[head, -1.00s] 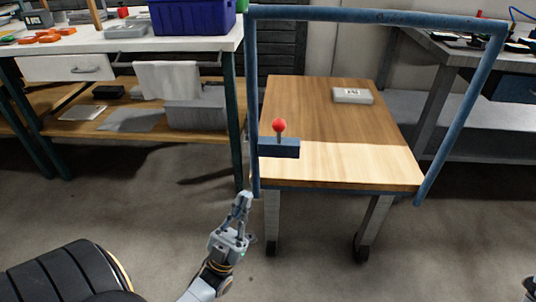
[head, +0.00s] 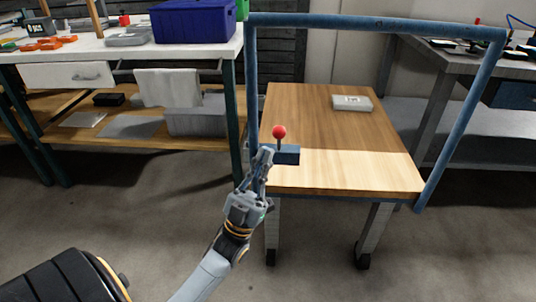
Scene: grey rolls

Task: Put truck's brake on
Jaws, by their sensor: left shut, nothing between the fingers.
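The truck (head: 340,170) is a wooden platform with a blue tubular handle frame and castors. My left gripper (head: 266,152) is shut and empty. Its fingertips are in front of the left part of the blue block, just below and left of the knob. I cannot tell whether they touch the block. My right gripper is not in view.
A small pale box (head: 352,103) lies on the platform's far part. A workbench (head: 200,50) with a blue bin (head: 192,20) stands at the left, and a grey bench (head: 455,60) at the right. The floor in front of the truck is clear.

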